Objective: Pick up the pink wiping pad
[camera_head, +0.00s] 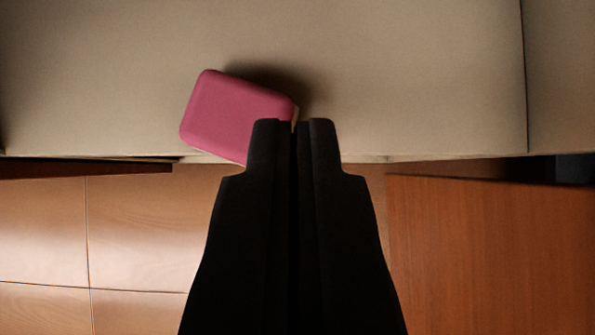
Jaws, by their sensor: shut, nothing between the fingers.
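The pink wiping pad (232,112) is a rounded block on a beige surface, at its near edge, left of the picture's middle. It lies at a slant, and its lower right part is hidden behind my gripper. My gripper (292,124) is black and comes up from the bottom middle. Its two fingers are shut with only a thin slit between them, and they hold nothing. The fingertips overlap the pad's right end in the picture; I cannot tell whether they touch it.
The beige surface (420,75) is bare to the right of the pad, with a seam near the right side. Below its edge are a wooden panel (490,255) at right and brown tiled flooring (130,235) at left. A dark gap shows at the far right.

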